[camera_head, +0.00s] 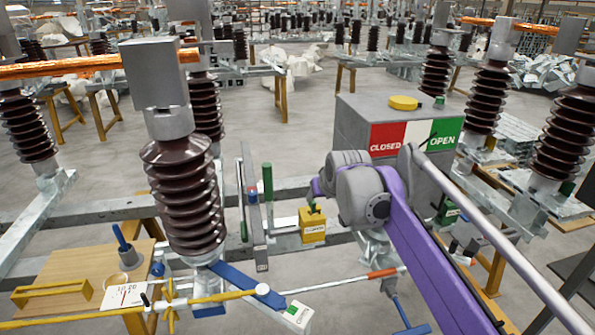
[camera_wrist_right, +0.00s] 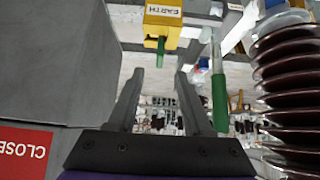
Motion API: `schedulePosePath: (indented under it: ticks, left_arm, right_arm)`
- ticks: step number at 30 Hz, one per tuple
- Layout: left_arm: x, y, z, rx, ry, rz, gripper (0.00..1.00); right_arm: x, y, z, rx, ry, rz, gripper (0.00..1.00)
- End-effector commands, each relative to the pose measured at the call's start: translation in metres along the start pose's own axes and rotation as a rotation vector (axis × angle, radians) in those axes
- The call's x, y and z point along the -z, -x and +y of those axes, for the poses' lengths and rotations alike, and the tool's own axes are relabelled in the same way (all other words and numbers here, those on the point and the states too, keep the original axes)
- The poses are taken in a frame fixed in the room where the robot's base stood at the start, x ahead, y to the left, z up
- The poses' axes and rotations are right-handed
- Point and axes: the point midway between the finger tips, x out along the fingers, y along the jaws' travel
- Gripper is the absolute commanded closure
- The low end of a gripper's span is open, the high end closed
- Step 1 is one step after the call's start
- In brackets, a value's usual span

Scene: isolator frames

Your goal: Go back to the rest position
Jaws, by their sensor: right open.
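My right arm, with purple and grey links, comes in from the right in the head view, its wrist near the middle in front of the control box. Its gripper is mostly hidden there behind the wrist. In the right wrist view my right gripper (camera_wrist_right: 160,75) has its two fingers apart with nothing between them. A yellow box marked EARTH (camera_wrist_right: 163,20) with a green handle (camera_wrist_right: 161,50) is beyond the fingertips. That yellow box (camera_head: 313,226) also shows in the head view, just left of my wrist. My left gripper is not in view.
A grey box (camera_head: 360,120) with CLOSED and OPEN panels stands behind my right arm. A brown ribbed insulator (camera_head: 185,195) stands left. Green-handled levers (camera_head: 267,180) rise between it and the arm. A wooden board (camera_head: 70,265) is at lower left.

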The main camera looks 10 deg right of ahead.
Motion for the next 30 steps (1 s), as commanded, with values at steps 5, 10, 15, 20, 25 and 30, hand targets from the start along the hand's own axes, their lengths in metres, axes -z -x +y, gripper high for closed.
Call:
schedulePosePath:
  ticks: [5, 10, 15, 20, 25, 30]
  left_arm:
    - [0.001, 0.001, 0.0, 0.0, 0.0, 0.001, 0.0]
    - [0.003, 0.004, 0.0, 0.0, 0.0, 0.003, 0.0]
    - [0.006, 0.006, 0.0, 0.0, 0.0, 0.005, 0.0]
    - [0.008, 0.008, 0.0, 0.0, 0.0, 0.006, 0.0]
    - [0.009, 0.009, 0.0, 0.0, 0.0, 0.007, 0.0]
    - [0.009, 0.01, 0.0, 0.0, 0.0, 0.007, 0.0]
  right_arm:
    - [-0.024, 0.011, -0.003, 0.002, 0.001, -0.02, 0.5]
    - [-0.108, 0.04, -0.012, 0.006, 0.0, -0.081, 0.5]
    - [-0.222, 0.065, -0.019, 0.006, 0.002, -0.155, 0.5]
    - [-0.32, 0.076, -0.022, 0.004, 0.002, -0.215, 0.5]
    - [-0.382, 0.079, -0.023, 0.001, 0.002, -0.251, 0.5]
    - [-0.398, 0.079, -0.023, 0.0, 0.001, -0.262, 0.5]
